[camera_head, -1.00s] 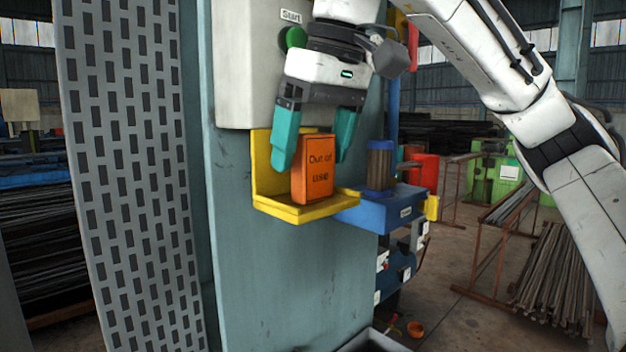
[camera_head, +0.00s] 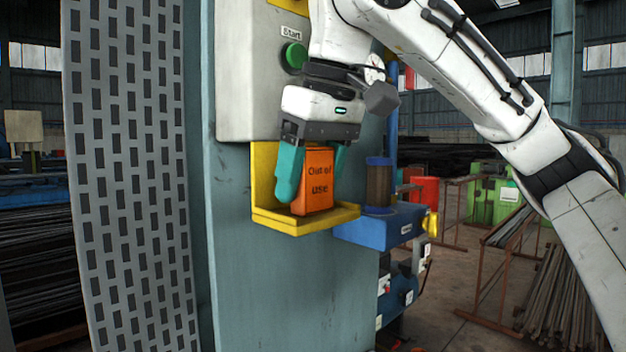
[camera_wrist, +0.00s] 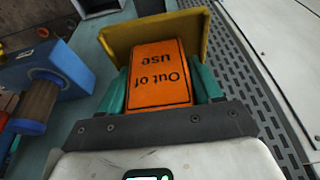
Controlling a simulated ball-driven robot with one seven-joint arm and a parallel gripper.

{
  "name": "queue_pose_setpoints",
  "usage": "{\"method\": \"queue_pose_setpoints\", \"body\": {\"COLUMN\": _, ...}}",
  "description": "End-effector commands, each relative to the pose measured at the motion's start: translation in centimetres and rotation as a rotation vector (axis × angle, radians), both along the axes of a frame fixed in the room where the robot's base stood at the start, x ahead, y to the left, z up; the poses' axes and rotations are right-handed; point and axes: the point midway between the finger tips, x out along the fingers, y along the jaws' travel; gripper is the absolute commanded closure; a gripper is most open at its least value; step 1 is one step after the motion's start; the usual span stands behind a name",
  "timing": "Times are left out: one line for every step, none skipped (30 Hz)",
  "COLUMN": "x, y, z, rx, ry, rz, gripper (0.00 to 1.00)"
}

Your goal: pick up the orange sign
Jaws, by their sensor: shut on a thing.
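The orange sign (camera_head: 318,184), a small upright block marked "Out of use", stands on the yellow shelf (camera_head: 290,224) fixed to the grey-green panel. My gripper (camera_head: 308,180) points down over the sign, with one teal finger on each side of it. The fingers are shut on the sign. In the wrist view the orange sign (camera_wrist: 158,78) fills the gap between the teal fingers of my gripper (camera_wrist: 160,88), its lettering upside down. The yellow shelf (camera_wrist: 152,32) shows behind it. The sign's bottom appears to be on the shelf.
A blue bracket (camera_head: 385,228) with a dark spool (camera_head: 379,186) stands close to the right of the shelf. A green start button (camera_head: 294,56) sits on a pale box (camera_head: 245,80) above. A perforated grey panel (camera_head: 130,180) is at the left.

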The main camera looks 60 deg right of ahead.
Motion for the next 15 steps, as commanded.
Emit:
{"method": "queue_pose_setpoints", "body": {"x": 0.00, "y": 0.00, "z": 0.00, "rx": 0.000, "ry": 0.000, "rz": 0.000, "gripper": 0.66}}
{"method": "queue_pose_setpoints", "body": {"x": 0.00, "y": 0.00, "z": 0.00, "rx": 0.000, "ry": 0.000, "rz": 0.000, "gripper": 0.69}}
{"method": "queue_pose_setpoints", "body": {"x": 0.00, "y": 0.00, "z": 0.01, "rx": 0.000, "ry": 0.000, "rz": 0.000, "gripper": 0.69}}
{"method": "queue_pose_setpoints", "body": {"x": 0.00, "y": 0.00, "z": 0.01, "rx": 0.000, "ry": 0.000, "rz": 0.000, "gripper": 0.69}}
{"method": "queue_pose_setpoints", "body": {"x": 0.00, "y": 0.00, "z": 0.01, "rx": 0.000, "ry": 0.000, "rz": 0.000, "gripper": 0.69}}
{"method": "queue_pose_setpoints", "body": {"x": 0.00, "y": 0.00, "z": 0.01, "rx": 0.000, "ry": 0.000, "rz": 0.000, "gripper": 0.69}}
{"method": "queue_pose_setpoints", "body": {"x": 0.00, "y": 0.00, "z": 0.01, "rx": 0.000, "ry": 0.000, "rz": 0.000, "gripper": 0.69}}
{"method": "queue_pose_setpoints", "body": {"x": 0.00, "y": 0.00, "z": 0.02, "rx": 0.000, "ry": 0.000, "rz": 0.000, "gripper": 0.69}}
{"method": "queue_pose_setpoints", "body": {"x": 0.00, "y": 0.01, "z": 0.06, "rx": 0.000, "ry": 0.000, "rz": 0.000, "gripper": 0.69}}
{"method": "queue_pose_setpoints", "body": {"x": 0.01, "y": 0.01, "z": 0.13, "rx": 0.000, "ry": 0.000, "rz": 0.000, "gripper": 0.69}}
{"method": "queue_pose_setpoints", "body": {"x": 0.00, "y": 0.01, "z": 0.20, "rx": 0.000, "ry": 0.000, "rz": 0.000, "gripper": 0.69}}
{"method": "queue_pose_setpoints", "body": {"x": 0.01, "y": 0.01, "z": 0.35, "rx": 0.000, "ry": 0.000, "rz": 0.000, "gripper": 0.69}}
{"method": "queue_pose_setpoints", "body": {"x": 0.01, "y": 0.01, "z": 0.48, "rx": 0.000, "ry": 0.000, "rz": 0.000, "gripper": 0.69}}
{"method": "queue_pose_setpoints", "body": {"x": 0.01, "y": 0.01, "z": 0.65, "rx": 0.001, "ry": -0.001, "rz": 0.000, "gripper": 0.69}}
{"method": "queue_pose_setpoints", "body": {"x": 0.01, "y": 0.01, "z": 0.91, "rx": 0.001, "ry": 0.000, "rz": 0.001, "gripper": 0.69}}
